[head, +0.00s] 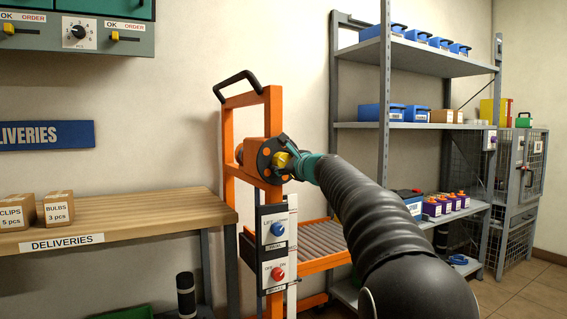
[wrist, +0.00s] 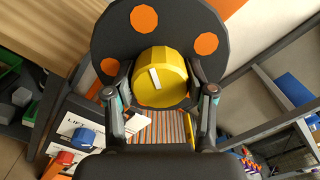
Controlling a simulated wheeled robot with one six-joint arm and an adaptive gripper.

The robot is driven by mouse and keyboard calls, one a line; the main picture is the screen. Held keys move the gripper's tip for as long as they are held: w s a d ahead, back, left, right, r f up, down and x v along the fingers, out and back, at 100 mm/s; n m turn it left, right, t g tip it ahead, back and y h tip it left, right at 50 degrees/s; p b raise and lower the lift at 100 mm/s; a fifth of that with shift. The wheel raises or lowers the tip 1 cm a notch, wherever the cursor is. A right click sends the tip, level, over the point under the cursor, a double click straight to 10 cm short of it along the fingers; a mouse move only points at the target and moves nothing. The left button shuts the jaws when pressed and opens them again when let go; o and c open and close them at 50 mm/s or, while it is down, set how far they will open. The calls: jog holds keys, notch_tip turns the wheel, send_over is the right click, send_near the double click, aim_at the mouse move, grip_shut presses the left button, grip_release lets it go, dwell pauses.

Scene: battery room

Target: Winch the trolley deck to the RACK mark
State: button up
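The orange trolley (head: 227,150) stands between the bench and the shelving, with a roller deck (head: 322,238) low on its right side. On its post is a black disc (wrist: 112,35) with orange spots and a yellow knob (wrist: 160,82) with a white pointer bar. My gripper (wrist: 160,68) is at this knob, one finger on each side with almost no gap showing; whether the fingers press on it cannot be told. Below is a panel with a blue knob (head: 278,229) under a LIFT label and a red knob (head: 278,273) marked OFF and ON. I see no readable RACK mark.
The wooden DELIVERIES bench (head: 120,212) with small boxes stands left of the trolley. Grey shelving (head: 425,62) with blue bins and purple batteries stands right. A mesh cage (head: 520,180) is farther right. My arm hides part of the deck and shelves.

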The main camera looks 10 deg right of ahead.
jog(key=n+b, duration=0.2)
jog(key=shift+f+n, duration=0.3)
jog(key=shift+c, duration=0.2)
jog(key=n, duration=0.1)
jog(key=n+b, duration=0.1)
jog(key=shift+r+n, duration=0.25)
jog(key=shift+n, duration=0.15)
jog(key=o, duration=1.2)
jog(key=shift+c, duration=0.2)
jog(key=v, duration=1.2)
